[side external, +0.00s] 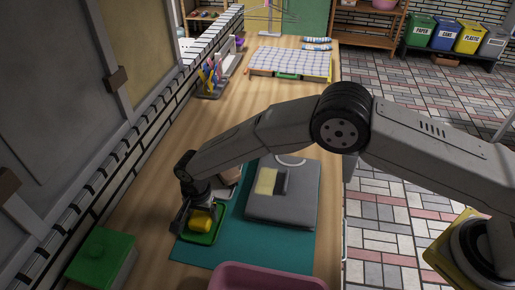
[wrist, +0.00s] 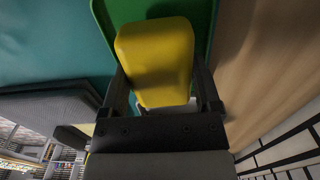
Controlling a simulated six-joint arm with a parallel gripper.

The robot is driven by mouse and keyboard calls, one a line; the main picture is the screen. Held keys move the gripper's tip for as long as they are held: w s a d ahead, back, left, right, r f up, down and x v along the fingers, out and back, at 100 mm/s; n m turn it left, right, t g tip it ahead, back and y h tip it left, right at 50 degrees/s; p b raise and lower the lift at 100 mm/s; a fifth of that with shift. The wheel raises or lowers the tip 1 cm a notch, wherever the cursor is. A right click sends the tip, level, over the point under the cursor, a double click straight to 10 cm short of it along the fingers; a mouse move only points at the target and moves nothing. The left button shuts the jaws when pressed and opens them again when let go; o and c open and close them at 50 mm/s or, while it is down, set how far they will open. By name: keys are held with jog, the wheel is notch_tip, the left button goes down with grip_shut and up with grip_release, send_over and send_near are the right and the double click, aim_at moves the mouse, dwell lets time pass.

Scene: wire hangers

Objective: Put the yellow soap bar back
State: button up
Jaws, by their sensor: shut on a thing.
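The yellow soap bar (side external: 202,220) is between the fingers of my gripper (side external: 188,216), which is shut on it. In the wrist view the soap bar (wrist: 155,55) fills the space between the two fingers of my gripper (wrist: 163,85). A green tray (side external: 213,237) lies under the soap bar on the teal mat. The same green tray (wrist: 203,20) shows behind the soap bar in the wrist view. I cannot tell whether the soap bar touches the tray.
A grey folded cloth (side external: 262,206) with a yellow patch lies on the teal mat (side external: 235,252) to the right. A green lidded box (side external: 101,258) stands at the left, and a pink basin (side external: 268,275) at the front. The wooden counter beyond is mostly clear.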

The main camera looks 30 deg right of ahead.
jog(key=shift+f, duration=0.4)
jog(key=shift+f, duration=0.1)
jog(key=o, duration=0.9)
jog(key=shift+c, duration=0.2)
notch_tip(320, 180, up, 12)
dwell(0.5)
